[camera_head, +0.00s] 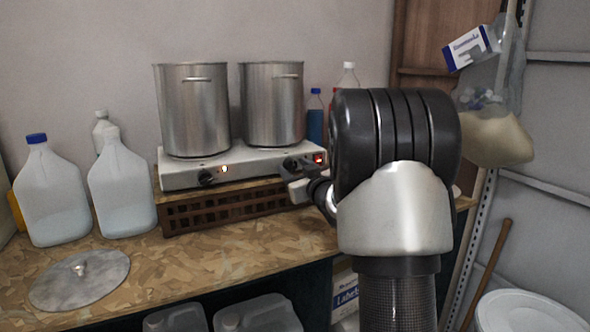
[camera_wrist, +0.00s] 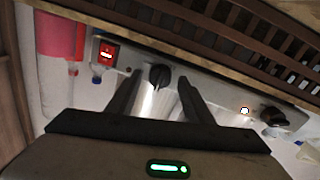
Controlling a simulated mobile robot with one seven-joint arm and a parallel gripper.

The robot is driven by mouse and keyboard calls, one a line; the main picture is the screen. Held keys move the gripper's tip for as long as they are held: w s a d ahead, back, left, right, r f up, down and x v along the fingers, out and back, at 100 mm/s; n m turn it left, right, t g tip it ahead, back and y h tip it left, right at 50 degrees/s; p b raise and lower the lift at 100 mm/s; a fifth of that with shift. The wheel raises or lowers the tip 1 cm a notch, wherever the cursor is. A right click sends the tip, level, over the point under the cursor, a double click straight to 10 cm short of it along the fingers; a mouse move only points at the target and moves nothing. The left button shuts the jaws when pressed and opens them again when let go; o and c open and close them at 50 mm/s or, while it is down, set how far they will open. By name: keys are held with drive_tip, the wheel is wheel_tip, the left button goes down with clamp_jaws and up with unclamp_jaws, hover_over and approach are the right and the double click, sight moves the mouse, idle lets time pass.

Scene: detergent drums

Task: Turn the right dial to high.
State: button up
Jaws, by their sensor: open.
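The right dial (camera_head: 291,163) is a black knob on the front of the white two-burner hot plate (camera_head: 180,180). In the wrist view the right dial (camera_wrist: 159,74) lies just beyond and between my fingertips. My gripper (camera_wrist: 160,82) is open, with one finger to either side of the dial's line; contact cannot be told. The dial's setting marks are too small to read. In the head view my arm hides much of my gripper.
A lit red switch (camera_head: 320,159) sits right of the right dial. Two steel pots (camera_head: 192,110) stand on the hot plate, which rests on a brown slatted crate (camera_head: 225,209). White jugs (camera_head: 122,185) and a round lid (camera_head: 80,279) are at left.

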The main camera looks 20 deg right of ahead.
drive_tip(key=c, duration=1)
drive_tip(key=shift+c, duration=0.2)
drive_tip(key=m+p, duration=0.2)
drive_tip(key=m, duration=0.1)
drive_tip(key=shift+d+r, duration=0.1)
drive_tip(key=shift+r, duration=0.1)
drive_tip(key=m+p, duration=0.2)
drive_tip(key=m, duration=0.1)
drive_tip(key=m+p, duration=0.3)
drive_tip(key=m, duration=0.1)
drive_tip(key=shift+d+m+g+p, duration=0.1)
drive_tip(key=shift+m+g+p, duration=0.2)
drive_tip(key=shift+f+m+y+p, duration=0.1)
drive_tip(key=shift+m+y+p, duration=0.3)
drive_tip(key=shift+m+p, duration=0.8)
drive_tip(key=shift+m, duration=0.3)
